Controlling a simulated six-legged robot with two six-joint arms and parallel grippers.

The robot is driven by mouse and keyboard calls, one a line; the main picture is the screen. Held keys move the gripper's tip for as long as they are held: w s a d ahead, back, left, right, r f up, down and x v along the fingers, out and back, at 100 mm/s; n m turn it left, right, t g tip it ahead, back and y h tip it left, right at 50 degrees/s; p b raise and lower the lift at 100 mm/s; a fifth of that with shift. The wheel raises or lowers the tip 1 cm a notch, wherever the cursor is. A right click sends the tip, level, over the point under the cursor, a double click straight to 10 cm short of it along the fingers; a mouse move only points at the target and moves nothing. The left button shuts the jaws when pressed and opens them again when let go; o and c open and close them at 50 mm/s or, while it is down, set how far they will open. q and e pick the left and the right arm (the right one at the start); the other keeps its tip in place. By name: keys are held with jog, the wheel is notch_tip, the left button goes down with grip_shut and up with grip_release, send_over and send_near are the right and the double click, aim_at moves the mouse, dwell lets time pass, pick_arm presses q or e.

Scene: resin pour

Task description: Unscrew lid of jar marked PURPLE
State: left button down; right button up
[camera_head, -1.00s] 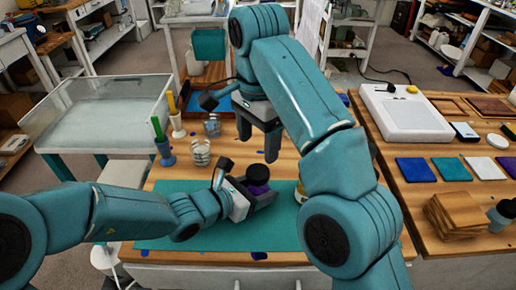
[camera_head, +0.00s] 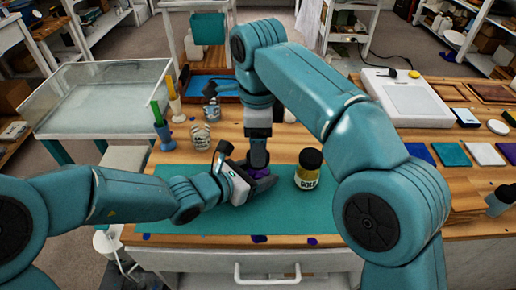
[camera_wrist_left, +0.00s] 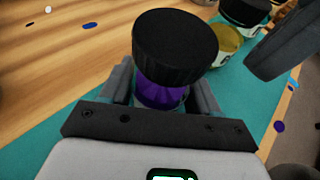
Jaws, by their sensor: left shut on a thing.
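The purple jar has a black lid (camera_wrist_left: 176,46) over a purple body (camera_wrist_left: 160,95) in the left wrist view. My left gripper (camera_wrist_left: 155,92) is shut around its body, with the lid on top above the fingers. In the head view my left gripper (camera_head: 262,184) holds the jar over the teal mat (camera_head: 200,222), and a bit of purple (camera_head: 262,170) shows. My right gripper (camera_head: 258,160) points down over the jar and hides the lid there. A dark part of it (camera_wrist_left: 285,42) shows apart from the lid in the left wrist view. Its opening is unclear.
A GOLD jar (camera_head: 307,172) with a black lid stands on the mat just right of the grippers. Glass cups (camera_head: 201,134) and a blue-handled tool (camera_head: 164,132) stand behind on the left. Coloured tiles (camera_head: 450,154) lie at right. The mat's front left is clear.

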jog(key=shift+f, duration=1.5)
jog(key=shift+c, duration=0.3)
